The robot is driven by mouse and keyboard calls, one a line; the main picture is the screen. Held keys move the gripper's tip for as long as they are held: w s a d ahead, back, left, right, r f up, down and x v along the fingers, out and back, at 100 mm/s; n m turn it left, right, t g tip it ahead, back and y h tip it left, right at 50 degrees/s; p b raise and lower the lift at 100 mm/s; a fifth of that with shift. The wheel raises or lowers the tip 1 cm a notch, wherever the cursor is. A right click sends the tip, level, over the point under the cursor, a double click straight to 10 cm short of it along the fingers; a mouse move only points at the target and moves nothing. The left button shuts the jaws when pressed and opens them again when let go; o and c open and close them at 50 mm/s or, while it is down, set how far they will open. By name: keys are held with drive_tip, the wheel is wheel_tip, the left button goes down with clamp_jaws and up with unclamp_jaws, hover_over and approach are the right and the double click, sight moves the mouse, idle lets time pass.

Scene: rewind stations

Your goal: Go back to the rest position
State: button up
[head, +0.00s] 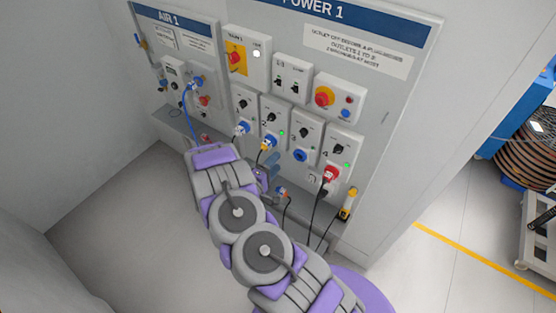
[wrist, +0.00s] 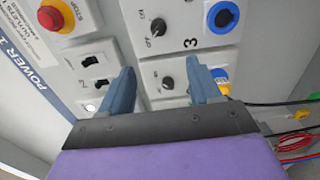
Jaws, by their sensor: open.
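My gripper (head: 266,172) is in front of the lower part of the POWER 1 panel (head: 385,65), partly hidden by my own arm. In the wrist view my gripper (wrist: 163,88) has its two blue-grey fingers apart with nothing held between them. Past the fingers are a black rotary switch (wrist: 167,83) and a yellow plug (wrist: 220,78), the plug partly behind the right finger. I cannot tell how far the fingertips are from the panel.
Outlet 1 holds a blue plug (head: 241,129), outlet 2 a yellow plug (head: 267,145), outlet 4 a red plug (head: 330,175). Outlet 3 (head: 299,155) is empty. Cables hang below to a ledge (head: 350,228). A grey wall (head: 60,100) stands left; a cable reel (head: 530,150) stands right.

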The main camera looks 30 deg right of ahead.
idle(0.6)
drive_tip(key=w+a+f+m+t+y+b, duration=0.1)
drive_tip(key=w+a+m+t+y+b, duration=0.3)
drive_tip(key=w+a+y, duration=0.8)
drive_tip(key=s+a+r+n+g+y+b, duration=0.1)
drive_tip(key=s+a+r+g+y+b, duration=0.2)
drive_tip(key=a, duration=0.5)
drive_tip(key=s+a+r+n+y+b, duration=0.1)
drive_tip(key=s+a+r+y+b, duration=0.3)
drive_tip(key=a, duration=0.4)
drive_tip(key=s+a+r+g+y+b, duration=0.1)
drive_tip(key=s+r+g, duration=0.1)
drive_tip(key=s, duration=0.6)
drive_tip(key=s+a+r+g+b, duration=0.1)
drive_tip(key=s+r+g+b, duration=0.1)
drive_tip(key=s, duration=0.5)
drive_tip(key=s+d+m+g+h+b, duration=0.1)
drive_tip(key=s+d+g+b, duration=0.1)
drive_tip(key=s, duration=1.1)
drive_tip(key=s+d+m+g+h+b, duration=0.1)
drive_tip(key=s+d+g+h+b, duration=0.1)
drive_tip(key=s+d, duration=0.5)
drive_tip(key=s+g, duration=0.1)
drive_tip(key=s, duration=0.5)
drive_tip(key=shift+s+d+f+m+g, duration=0.2)
drive_tip(key=shift+d+m+g, duration=0.1)
drive_tip(key=shift+m+g, duration=0.1)
